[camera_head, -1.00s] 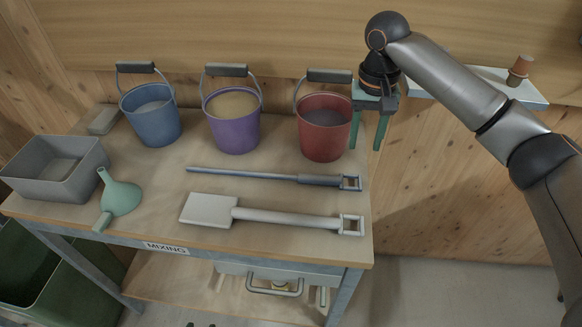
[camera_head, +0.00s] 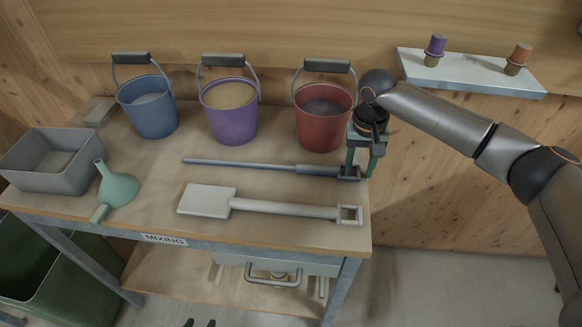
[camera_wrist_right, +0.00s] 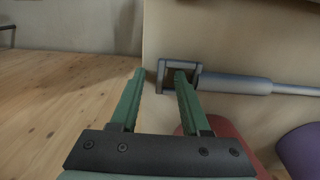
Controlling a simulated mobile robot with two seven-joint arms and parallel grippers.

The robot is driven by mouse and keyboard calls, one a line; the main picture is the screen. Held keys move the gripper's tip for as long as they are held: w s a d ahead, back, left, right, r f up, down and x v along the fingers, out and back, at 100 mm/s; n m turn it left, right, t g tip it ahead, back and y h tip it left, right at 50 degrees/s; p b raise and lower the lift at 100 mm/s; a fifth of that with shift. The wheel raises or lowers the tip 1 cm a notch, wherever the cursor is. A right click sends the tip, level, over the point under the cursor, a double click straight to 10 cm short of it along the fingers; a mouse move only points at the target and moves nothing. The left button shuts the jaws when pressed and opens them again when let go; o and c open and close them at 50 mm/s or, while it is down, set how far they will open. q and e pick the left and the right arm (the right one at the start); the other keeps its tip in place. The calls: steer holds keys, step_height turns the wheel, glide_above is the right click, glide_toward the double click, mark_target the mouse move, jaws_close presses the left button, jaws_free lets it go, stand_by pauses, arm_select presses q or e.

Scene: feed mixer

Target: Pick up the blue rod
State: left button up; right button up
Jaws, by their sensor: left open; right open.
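The blue rod (camera_head: 240,164) lies across the table in front of the buckets, its square loop handle at the right end near the table's right edge. My right gripper (camera_head: 361,172) is open and empty at that handle. In the right wrist view, the fingers (camera_wrist_right: 160,75) appear either side of the handle's end bar, one over the loop's opening; I cannot tell whether they touch it. The rod's shaft (camera_wrist_right: 240,84) runs off to the right there. Only the fingertips of my left gripper (camera_head: 199,323) show at the bottom edge, apart and far from the rod.
A pale paddle (camera_head: 280,208) lies just in front of the rod. Blue (camera_head: 152,117), purple (camera_head: 232,122) and red (camera_head: 322,128) buckets stand behind it, the red one close to my right gripper. A funnel (camera_head: 119,187) and grey bin (camera_head: 50,178) are at left.

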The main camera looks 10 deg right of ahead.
jaws_close()
stand_by(1.4)
